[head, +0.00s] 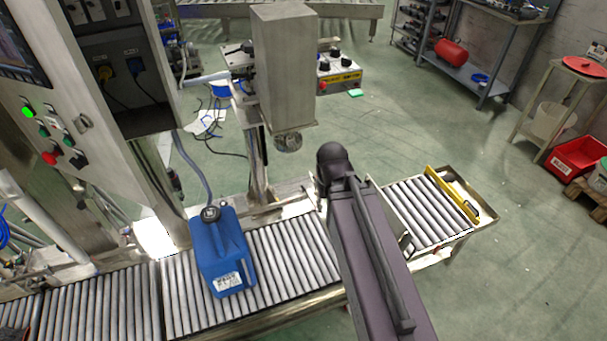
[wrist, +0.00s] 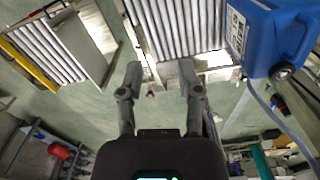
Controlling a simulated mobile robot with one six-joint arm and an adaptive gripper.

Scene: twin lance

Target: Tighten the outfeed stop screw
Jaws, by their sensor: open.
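In the wrist view my gripper (wrist: 160,67) is open, its two fingers spread apart with nothing held between them. A small bracket with a reddish tip (wrist: 150,92) shows between the fingers, near the conveyor frame; I cannot tell if it is the stop screw. The outfeed roller section (head: 425,212) carries a yellow stop bar (head: 452,194) across its end, also seen in the wrist view (wrist: 28,65). No screw can be made out clearly on it. In the head view my arm hides my gripper and part of the conveyor.
A control cabinet (head: 75,140) is at the left. Open green floor (head: 400,120) lies behind the outfeed section. A grey shelf (head: 485,50) stands at the back right.

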